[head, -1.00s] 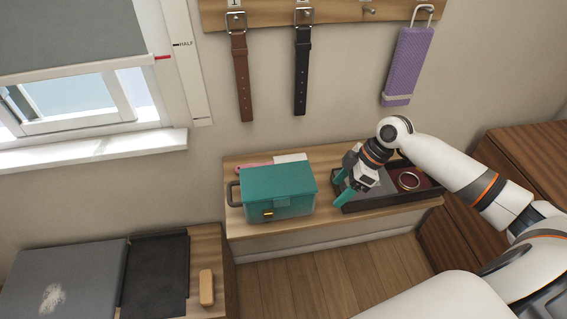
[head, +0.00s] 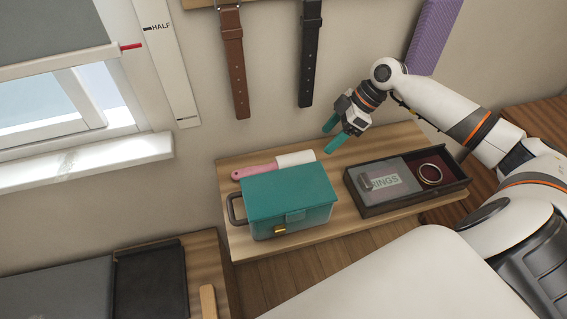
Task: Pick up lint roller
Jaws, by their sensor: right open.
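The lint roller (head: 293,159) lies on the wooden shelf behind the teal box, with its pink handle to the left and its white roll to the right. The box hides a little of its lower side. My right gripper (head: 331,136) is open and empty, with teal fingers pointing down and left. It is above the back of the shelf, to the right of the white roll and apart from it. My left gripper is not in view.
The teal box (head: 287,200) stands directly in front of the roller. A dark tray (head: 376,208) with a "RINGS" panel and a ring sits to the right. Belts (head: 234,66) hang on the wall behind. Bare shelf lies between box and tray.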

